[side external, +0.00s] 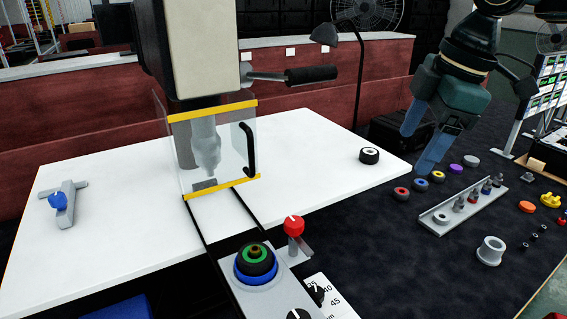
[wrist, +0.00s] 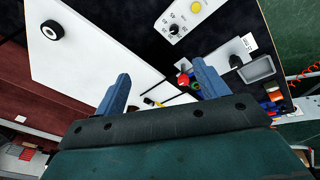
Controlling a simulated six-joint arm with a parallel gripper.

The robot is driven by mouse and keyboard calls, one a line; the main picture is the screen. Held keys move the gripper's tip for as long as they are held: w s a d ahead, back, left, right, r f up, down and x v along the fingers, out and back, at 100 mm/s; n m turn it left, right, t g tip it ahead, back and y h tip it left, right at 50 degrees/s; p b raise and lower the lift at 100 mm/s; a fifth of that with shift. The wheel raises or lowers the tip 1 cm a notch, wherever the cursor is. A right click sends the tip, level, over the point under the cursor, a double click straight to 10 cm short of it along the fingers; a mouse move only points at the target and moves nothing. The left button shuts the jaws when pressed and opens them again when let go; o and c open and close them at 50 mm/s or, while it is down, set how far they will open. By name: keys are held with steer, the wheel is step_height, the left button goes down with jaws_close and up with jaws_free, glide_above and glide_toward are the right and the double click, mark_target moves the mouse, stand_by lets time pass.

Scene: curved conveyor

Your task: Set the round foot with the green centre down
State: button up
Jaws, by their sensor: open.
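A black round foot with a green ring at its centre (side external: 256,258) sits level on a blue round seat (side external: 243,279) at the front of the side external view. My gripper (side external: 424,141) is open and empty, high at the right, well apart from that foot. In the wrist view its two blue fingers (wrist: 161,80) stand wide apart with nothing between them. A black foot with a white centre (side external: 369,156) lies on the white table; it also shows in the wrist view (wrist: 52,30).
Several feet with other coloured centres (side external: 420,185) lie in a row on the dark mat. Beside them are a grey tray (side external: 462,206) and a grey cup (side external: 491,250). A red-knobbed lever (side external: 293,226) stands by the blue seat. A guarded press (side external: 215,150) stands behind it.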

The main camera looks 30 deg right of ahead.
steer(key=s+d+f+m+t, duration=0.1)
steer(key=s+d+f+m, duration=0.2)
steer(key=s+d+m, duration=0.2)
steer(key=s+d+f+m+t+h, duration=0.1)
steer(key=s+d+f+m, duration=0.3)
steer(key=s, duration=0.5)
steer(key=shift+d+f+m+t, duration=0.25)
steer(key=shift+d+m+t, duration=0.25)
steer(key=shift+m, duration=0.6)
steer(key=shift+c, duration=0.2)
